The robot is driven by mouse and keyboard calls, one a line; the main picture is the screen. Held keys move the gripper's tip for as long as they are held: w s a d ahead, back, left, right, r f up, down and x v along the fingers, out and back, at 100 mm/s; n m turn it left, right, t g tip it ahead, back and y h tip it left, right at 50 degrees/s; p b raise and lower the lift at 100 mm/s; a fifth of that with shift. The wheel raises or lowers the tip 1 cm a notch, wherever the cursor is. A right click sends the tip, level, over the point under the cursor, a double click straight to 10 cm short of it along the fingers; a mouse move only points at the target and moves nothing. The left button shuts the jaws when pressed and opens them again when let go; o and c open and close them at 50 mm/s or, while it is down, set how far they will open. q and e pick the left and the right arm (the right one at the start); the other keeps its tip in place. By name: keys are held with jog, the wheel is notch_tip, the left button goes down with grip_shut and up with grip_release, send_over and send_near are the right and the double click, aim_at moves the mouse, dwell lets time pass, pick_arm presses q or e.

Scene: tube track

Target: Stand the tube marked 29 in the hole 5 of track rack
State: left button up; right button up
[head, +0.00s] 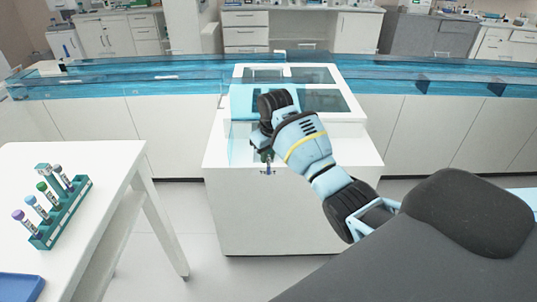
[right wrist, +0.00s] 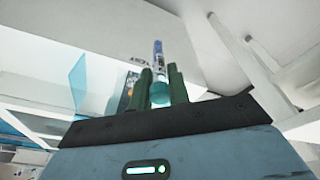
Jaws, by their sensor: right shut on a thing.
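My right gripper (head: 267,163) is over the front left part of the white cabinet, pointing down. In the right wrist view its green fingers (right wrist: 155,85) are shut on a tube (right wrist: 158,72) with a clear bluish body; its marking is not readable. A teal rack (head: 65,212) on the left table holds several tubes with purple, blue, green and dark caps. Their numbers are too small to read. I cannot make out the track rack or its hole 5 for certain; my right arm hides part of the cabinet top. My left gripper is not in view.
The white cabinet (head: 285,215) stands against the long blue track (head: 150,78), with clear panels (head: 242,103) around its top. The white table (head: 105,165) at left carries a blue tray (head: 20,287). Floor lies open between table and cabinet.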

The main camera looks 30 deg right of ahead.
jog(key=shift+s+a+r+g, duration=0.2)
jog(key=shift+s+a+g, duration=0.1)
jog(key=shift+s, duration=0.15)
jog(key=shift+w, duration=0.1)
